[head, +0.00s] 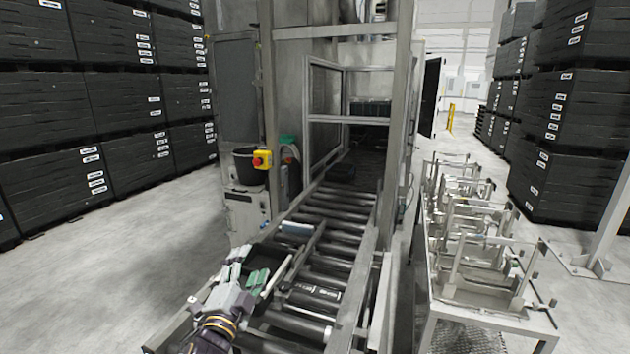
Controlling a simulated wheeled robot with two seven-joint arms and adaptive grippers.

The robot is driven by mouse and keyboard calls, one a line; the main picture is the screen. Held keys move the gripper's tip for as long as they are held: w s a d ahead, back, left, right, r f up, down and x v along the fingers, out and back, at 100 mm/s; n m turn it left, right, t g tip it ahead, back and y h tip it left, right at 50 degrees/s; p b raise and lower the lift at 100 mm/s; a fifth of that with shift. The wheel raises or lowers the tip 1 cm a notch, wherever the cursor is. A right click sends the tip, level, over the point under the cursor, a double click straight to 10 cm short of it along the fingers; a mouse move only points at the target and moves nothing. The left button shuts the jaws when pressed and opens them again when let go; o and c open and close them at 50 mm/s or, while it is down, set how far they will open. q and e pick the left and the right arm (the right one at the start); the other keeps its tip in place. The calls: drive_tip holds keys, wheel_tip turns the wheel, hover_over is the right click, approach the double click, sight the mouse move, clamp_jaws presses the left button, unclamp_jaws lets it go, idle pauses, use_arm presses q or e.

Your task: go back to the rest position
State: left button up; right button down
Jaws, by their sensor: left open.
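My left gripper (262,283) is in the lower middle of the head view, at the left side of the roller conveyor (338,209). Its arm comes in from the bottom left. Its fingers are apart, and I see nothing held between them. A dark tray (262,263) lies on the conveyor just beyond the gripper; the gripper covers part of it. A dark part with white markings (316,291) lies on the rollers to the right of the gripper. My right gripper is not in the view.
The washer frame (402,130) stands over the conveyor's far end. A yellow box with a red button (262,159) is on its left. A metal rack table (483,300) stands close on the right. Stacked black crates (120,100) line the left; the left floor (100,270) is clear.

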use_arm(q)
drive_tip(key=s+a+f+n+g+y, duration=0.2)
drive_tip(key=s+a+f+n+g, duration=0.15)
drive_tip(key=f, duration=0.55)
drive_tip(key=s+a+f+n+g+y, duration=0.25)
drive_tip(key=s+f+n+g, duration=0.2)
drive_tip(key=f, duration=0.35)
drive_tip(key=s+f+n+g+h, duration=0.15)
drive_tip(key=s+f+g, duration=0.3)
drive_tip(key=s, duration=0.45)
drive_tip(key=s+f+n+g, duration=0.3)
drive_tip(key=s+f, duration=0.3)
drive_tip(key=s, duration=0.3)
wheel_tip(320, 180, down, 38)
drive_tip(key=s+a+g+b, duration=0.1)
drive_tip(key=s+g+b, duration=0.1)
drive_tip(key=b, duration=0.3)
drive_tip(key=s+a+f+b, duration=0.2)
drive_tip(key=s+f, duration=0.9)
drive_tip(key=f, duration=0.1)
drive_tip(key=s+a+f+b, duration=0.3)
drive_tip(key=s+f, duration=0.8)
drive_tip(key=f, duration=0.2)
drive_tip(key=shift+s+f+m+g, duration=0.15)
drive_tip(key=shift+s+m+g, duration=0.1)
drive_tip(key=shift+m+g, duration=0.1)
